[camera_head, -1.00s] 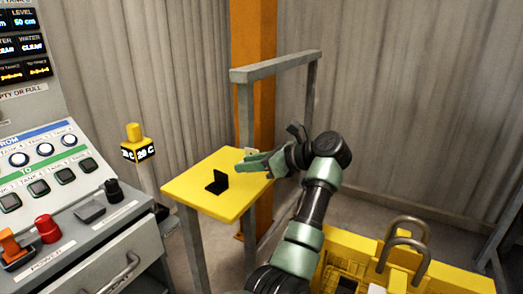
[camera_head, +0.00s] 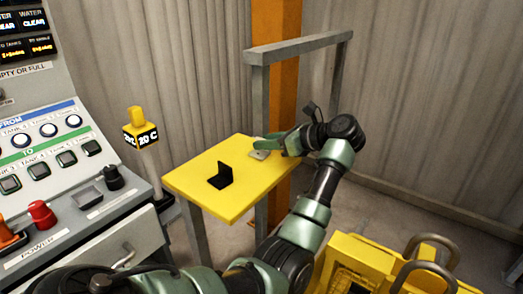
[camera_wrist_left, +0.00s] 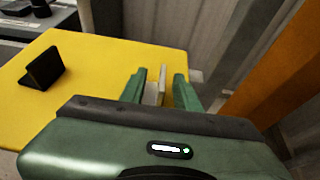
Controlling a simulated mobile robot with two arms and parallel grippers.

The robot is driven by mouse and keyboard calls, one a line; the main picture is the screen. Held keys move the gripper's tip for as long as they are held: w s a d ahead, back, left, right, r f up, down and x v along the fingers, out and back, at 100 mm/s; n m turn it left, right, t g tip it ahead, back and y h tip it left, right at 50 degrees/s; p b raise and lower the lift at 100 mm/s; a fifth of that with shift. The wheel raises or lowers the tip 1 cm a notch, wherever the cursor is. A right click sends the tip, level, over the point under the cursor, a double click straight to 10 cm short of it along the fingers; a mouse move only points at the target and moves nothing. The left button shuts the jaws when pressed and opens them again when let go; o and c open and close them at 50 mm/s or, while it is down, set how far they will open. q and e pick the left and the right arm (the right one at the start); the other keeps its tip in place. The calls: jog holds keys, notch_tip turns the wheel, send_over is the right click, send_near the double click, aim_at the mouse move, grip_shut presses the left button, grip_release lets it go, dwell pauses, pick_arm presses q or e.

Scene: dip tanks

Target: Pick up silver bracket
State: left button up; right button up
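The silver bracket (camera_head: 258,155) stands near the back right edge of the yellow table (camera_head: 240,199). In the left wrist view the silver bracket (camera_wrist_left: 162,76) shows as a thin upright plate with a lower part, between my fingers. My left gripper (camera_head: 273,146) is over the right side of the table, at the bracket. Its fingers (camera_wrist_left: 158,86) are apart, one on each side of the bracket, with a gap visible on the right. In the head view the gripper partly hides the bracket. My right gripper is not in view.
A black bracket (camera_head: 220,177) stands on the table, left of the silver one. A grey frame (camera_head: 300,45) rises behind the table. A control console (camera_head: 60,170) is at the left, and a yellow basket with handles (camera_head: 350,250) is at the lower right.

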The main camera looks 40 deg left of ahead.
pick_arm(q)
jog(key=x, duration=0.3)
jog(key=shift+w+a, duration=0.1)
jog(key=shift+a, duration=0.1)
grip_shut()
